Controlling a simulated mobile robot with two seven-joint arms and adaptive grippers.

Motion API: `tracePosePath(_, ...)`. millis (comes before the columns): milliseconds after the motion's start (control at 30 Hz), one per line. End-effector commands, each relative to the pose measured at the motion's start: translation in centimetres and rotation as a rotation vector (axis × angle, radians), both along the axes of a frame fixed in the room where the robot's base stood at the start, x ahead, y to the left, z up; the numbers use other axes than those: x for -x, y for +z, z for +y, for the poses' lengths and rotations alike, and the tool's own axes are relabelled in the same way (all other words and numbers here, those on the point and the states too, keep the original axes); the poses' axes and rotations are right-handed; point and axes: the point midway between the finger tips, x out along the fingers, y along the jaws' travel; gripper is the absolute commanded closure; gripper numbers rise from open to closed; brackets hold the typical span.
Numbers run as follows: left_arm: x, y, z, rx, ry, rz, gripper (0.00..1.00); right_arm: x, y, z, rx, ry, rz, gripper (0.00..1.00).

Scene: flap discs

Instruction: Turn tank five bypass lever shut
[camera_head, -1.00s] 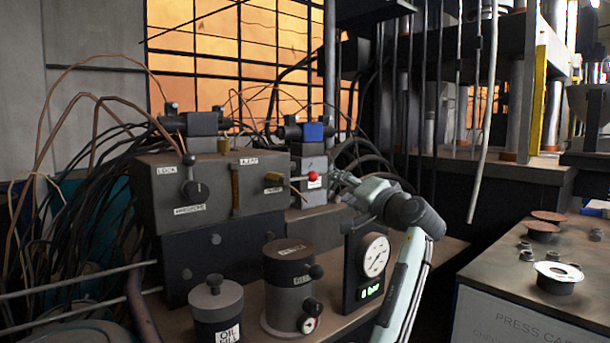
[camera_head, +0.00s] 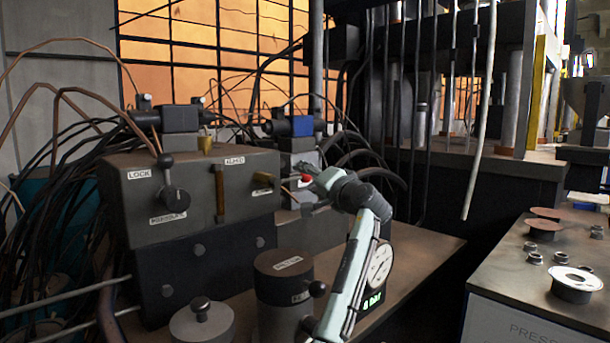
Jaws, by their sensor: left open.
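A lever with a red knob (camera_head: 306,179) sticks out from the right end of the grey valve block (camera_head: 150,205). I cannot read any tank number by it. My left gripper (camera_head: 313,173) is open, with its fingertips right at the red knob. Whether they touch it I cannot tell. Its wrist and arm come up from the lower middle. My right gripper is not in view.
A black-knobbed lever (camera_head: 167,161) stands on the block's front by a LOCK label. A dark canister (camera_head: 284,270) and a gauge (camera_head: 380,263), partly behind my arm, stand in front. Hoses crowd behind. The bench right of the gauge is clear.

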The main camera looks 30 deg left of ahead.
Motion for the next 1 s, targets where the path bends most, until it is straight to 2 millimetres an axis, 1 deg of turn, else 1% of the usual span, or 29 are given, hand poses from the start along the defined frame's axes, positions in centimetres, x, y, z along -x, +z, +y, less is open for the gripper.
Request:
tracePosePath(33,-0.3,0.16,0.52,0.0,0.001,0.0,0.53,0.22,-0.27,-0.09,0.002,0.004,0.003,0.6)
tracePosePath(167,-0.81,0.1,1.18,-0.001,0.001,0.0,0.53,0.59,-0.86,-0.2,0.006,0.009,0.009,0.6)
tracePosePath(433,-0.92,0.02,1.31,0.001,0.0,-0.001,0.53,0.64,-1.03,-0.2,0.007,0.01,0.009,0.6)
tracePosePath(467,-0.92,0.02,1.31,0.001,0.0,-0.001,0.55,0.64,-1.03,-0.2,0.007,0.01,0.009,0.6)
tracePosePath(800,-0.9,0.01,1.28,0.001,0.0,-0.001,0.97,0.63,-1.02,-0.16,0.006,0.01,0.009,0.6)
tracePosePath(833,-0.9,0.01,1.28,0.001,0.0,-0.001,1.0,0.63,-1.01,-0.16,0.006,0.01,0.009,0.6)
tracePosePath(1000,-0.9,0.0,1.27,0.001,0.0,-0.001,1.0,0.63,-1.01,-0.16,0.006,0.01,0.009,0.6)
